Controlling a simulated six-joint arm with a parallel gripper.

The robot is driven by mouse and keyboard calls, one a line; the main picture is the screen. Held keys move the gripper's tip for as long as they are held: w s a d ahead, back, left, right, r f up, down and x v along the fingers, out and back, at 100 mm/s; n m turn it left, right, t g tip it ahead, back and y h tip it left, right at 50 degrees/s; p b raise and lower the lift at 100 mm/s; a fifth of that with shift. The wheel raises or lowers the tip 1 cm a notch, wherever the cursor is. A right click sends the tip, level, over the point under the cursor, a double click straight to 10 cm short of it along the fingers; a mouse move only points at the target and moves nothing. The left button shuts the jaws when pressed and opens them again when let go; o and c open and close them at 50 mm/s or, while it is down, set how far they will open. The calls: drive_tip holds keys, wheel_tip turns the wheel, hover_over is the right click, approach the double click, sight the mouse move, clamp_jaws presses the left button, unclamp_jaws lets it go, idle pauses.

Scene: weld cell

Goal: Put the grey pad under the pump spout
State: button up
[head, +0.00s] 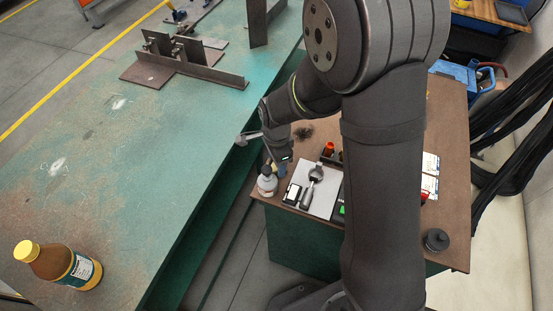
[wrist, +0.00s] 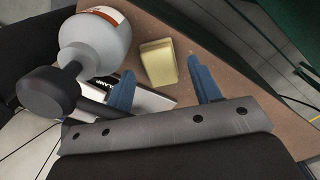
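The pump bottle (head: 267,184) is pale grey with a dark pump head and stands at the left edge of the small brown-topped bench. In the wrist view the bottle (wrist: 95,40) is large at upper left, its black pump head (wrist: 47,93) towards the camera. A dark grey, fuzzy patch (head: 303,132) on the bench may be the grey pad; I cannot tell for sure. My gripper (wrist: 163,88) has two blue fingers, wide apart with nothing between them. In the head view my gripper (head: 281,166) hangs just right of the bottle, partly hidden.
A yellow block (wrist: 158,62) lies on the bench beyond my fingers. A light grey sheet (head: 326,203) with a tool on it and several small items lie right of the bottle. A black knob-like object (head: 436,240) stands farther right. A green table (head: 150,150) fills the left.

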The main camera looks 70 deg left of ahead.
drive_tip(key=shift+r, duration=0.1)
wheel_tip(320, 180, up, 13)
idle(0.5)
wheel_tip(320, 180, down, 13)
drive_tip(key=shift+f, duration=0.15)
drive_tip(key=shift+r, duration=0.25)
idle(0.4)
